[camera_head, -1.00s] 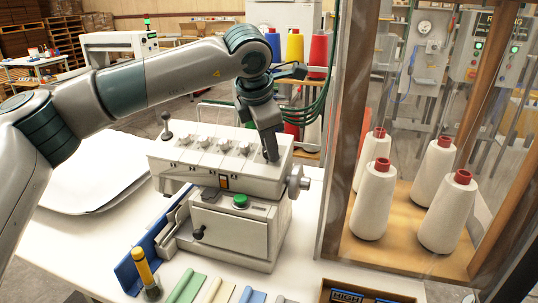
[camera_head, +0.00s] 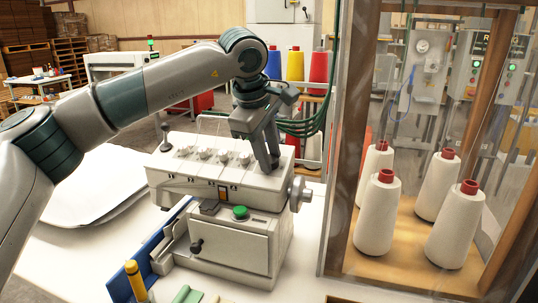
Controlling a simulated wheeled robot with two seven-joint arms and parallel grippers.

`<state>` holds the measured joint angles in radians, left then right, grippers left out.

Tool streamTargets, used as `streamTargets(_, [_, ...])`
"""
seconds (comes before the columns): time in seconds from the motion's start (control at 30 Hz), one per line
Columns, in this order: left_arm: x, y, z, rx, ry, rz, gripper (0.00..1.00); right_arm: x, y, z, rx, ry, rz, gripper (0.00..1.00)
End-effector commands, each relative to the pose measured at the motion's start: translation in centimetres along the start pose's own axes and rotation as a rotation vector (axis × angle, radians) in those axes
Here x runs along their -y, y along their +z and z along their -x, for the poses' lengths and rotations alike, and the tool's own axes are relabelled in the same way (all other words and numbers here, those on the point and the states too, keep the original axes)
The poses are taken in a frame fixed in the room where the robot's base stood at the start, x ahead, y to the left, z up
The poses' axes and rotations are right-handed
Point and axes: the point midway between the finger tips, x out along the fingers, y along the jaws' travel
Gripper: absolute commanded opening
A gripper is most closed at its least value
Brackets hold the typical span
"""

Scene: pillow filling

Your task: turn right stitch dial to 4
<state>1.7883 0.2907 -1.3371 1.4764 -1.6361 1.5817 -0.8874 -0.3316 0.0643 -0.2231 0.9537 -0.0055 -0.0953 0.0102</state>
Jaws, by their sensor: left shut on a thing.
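The white stitching machine (camera_head: 215,180) stands on the table in the middle of the view. A row of small grey dials (camera_head: 224,157) runs along its sloped top. My left gripper (camera_head: 268,164) reaches down to the right end of this row, with its two fingers pointing down. It is shut on the right stitch dial, which the fingers hide. The dial's numbers and pointer are too small or covered to read. My right gripper is not in view.
A handwheel (camera_head: 299,193) sticks out from the machine's right side, and a green button (camera_head: 240,212) is on its front. A clear-walled cabinet with white thread cones (camera_head: 377,215) stands close on the right. White fabric (camera_head: 85,190) lies on the left.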

Motion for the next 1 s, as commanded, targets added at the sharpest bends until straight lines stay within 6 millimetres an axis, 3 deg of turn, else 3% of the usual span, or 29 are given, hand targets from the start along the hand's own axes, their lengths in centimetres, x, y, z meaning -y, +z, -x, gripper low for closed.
streamTargets(0.63, [-0.10,0.00,0.12,0.003,-0.001,-0.071,0.05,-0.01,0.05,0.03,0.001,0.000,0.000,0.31])
streamTargets(0.67, [-0.10,0.00,0.12,0.003,-0.001,-0.070,0.34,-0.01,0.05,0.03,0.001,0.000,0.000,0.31])
streamTargets(0.7, [-0.10,0.01,0.12,0.003,-0.001,-0.070,0.44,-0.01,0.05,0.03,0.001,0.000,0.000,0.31])
streamTargets(1.0, [-0.04,0.00,0.05,0.003,-0.003,-0.069,0.46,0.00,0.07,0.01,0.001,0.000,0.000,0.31])
